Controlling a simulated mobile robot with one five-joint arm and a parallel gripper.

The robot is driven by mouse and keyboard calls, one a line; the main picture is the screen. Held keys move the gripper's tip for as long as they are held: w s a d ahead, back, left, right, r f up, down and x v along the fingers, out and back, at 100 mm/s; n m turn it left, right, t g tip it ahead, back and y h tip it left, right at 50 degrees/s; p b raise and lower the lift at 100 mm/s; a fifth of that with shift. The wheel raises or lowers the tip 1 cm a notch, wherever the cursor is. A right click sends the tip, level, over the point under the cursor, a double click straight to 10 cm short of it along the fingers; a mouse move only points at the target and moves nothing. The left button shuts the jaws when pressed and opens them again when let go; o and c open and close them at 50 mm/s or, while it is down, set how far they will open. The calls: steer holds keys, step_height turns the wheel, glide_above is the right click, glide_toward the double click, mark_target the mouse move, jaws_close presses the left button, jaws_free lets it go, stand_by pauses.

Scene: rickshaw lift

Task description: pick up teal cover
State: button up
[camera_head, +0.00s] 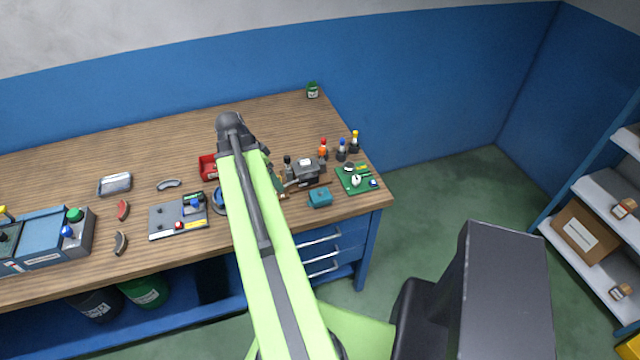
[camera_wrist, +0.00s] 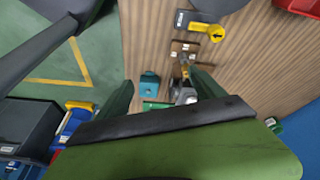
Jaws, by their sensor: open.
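The teal cover (camera_head: 320,198) is a small teal block near the front right of the wooden workbench (camera_head: 120,165). In the wrist view the teal cover (camera_wrist: 149,86) appears between my two dark green fingers, nearer the left one, with nothing held. My gripper (camera_wrist: 163,84) is open, its fingers spread apart. In the head view my gripper is mostly hidden behind my arm, with a bit of green showing left of the cover. The exact gap to the cover cannot be told.
A grey vise-like device (camera_head: 308,173) stands just behind the cover. A green board (camera_head: 357,180) lies to its right, with several small bottles (camera_head: 341,150) behind. A red bin (camera_head: 208,167) and a grey panel (camera_head: 178,218) lie to the left. The bench's front edge is close.

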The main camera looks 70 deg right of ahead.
steer(key=s+d+r+m+p, duration=0.1)
steer(key=s+d+r+m, duration=0.3)
steer(key=s, duration=0.4)
steer(key=b, duration=1.2)
glide_toward(320, 195)
steer(key=shift+g, duration=0.4)
steer(key=f, duration=0.2)
steer(key=d+f, duration=0.1)
steer(key=f, duration=0.2)
steer(key=shift+s+d, duration=0.1)
steer(key=shift+d, duration=0.05)
steer(key=shift+s+d, duration=0.1)
steer(key=b+x, duration=0.4)
steer(key=x, duration=0.1)
steer(key=shift+s+f+b, duration=0.15)
steer(key=shift+b, duration=0.15)
steer(key=shift+c, duration=0.2)
steer(key=c, duration=1.5)
